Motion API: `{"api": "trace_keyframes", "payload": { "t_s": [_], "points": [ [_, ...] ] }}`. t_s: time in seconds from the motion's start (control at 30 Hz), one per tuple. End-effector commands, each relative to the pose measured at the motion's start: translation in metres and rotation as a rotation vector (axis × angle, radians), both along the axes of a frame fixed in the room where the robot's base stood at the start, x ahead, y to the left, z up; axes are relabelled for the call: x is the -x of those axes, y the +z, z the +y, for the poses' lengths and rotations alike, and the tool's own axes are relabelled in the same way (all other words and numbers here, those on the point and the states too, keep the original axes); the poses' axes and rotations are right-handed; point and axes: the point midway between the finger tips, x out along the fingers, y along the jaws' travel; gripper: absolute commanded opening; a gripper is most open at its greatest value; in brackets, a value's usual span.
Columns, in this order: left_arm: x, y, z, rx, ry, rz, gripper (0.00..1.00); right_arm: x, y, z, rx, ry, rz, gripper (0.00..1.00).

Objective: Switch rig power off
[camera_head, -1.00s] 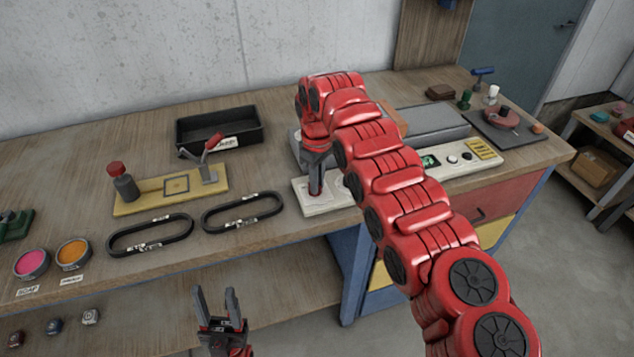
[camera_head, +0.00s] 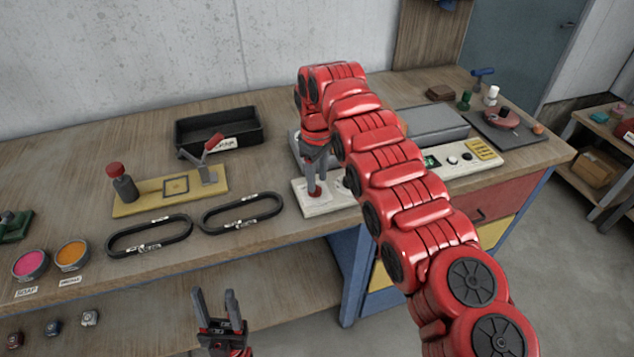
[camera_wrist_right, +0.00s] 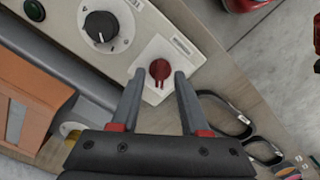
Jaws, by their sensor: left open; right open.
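The rig's long cream control panel (camera_head: 480,155) lies along the front right of the bench. A small red switch knob (camera_wrist_right: 160,70) sits on a white plate at the panel's end. It also shows in the head view (camera_head: 314,192). My right gripper (camera_wrist_right: 160,74) is open, pointing down at the knob, with one fingertip on each side of it and gaps visible. In the head view my right gripper (camera_head: 317,186) stands over the panel's left end. My left gripper (camera_head: 216,294) is open and empty, low in front of the bench.
My right arm hides the panel's middle.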

Motion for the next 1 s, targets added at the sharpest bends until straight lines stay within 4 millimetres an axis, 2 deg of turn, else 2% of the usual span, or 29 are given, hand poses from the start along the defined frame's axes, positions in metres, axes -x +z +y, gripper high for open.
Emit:
{"api": "trace_keyframes", "payload": {
  "t_s": [0.17, 0.3, 0.5, 0.73, 1.0],
  "points": [
    [0.0, 0.004, 0.0, 0.0, 0.0, 0.0, 0.5, 0.001, 0.039, 0.003, -0.002, 0.003, 0.0, 0.45],
    [0.0, 0.037, 0.0, 0.0, 0.0, -0.001, 0.5, 0.002, 0.083, 0.003, -0.003, 0.003, 0.002, 0.45],
    [0.0, 0.077, 0.0, 0.0, 0.0, 0.0, 0.5, 0.0, 0.12, 0.0, -0.001, 0.001, 0.0, 0.45],
    [0.0, 0.106, 0.0, 0.0, 0.0, 0.0, 0.5, 0.0, 0.148, 0.0, -0.001, 0.001, 0.001, 0.45],
    [0.0, 0.112, 0.0, 0.0, 0.0, 0.0, 0.5, 0.001, 0.154, 0.0, -0.001, 0.001, 0.002, 0.45]
  ]
}}
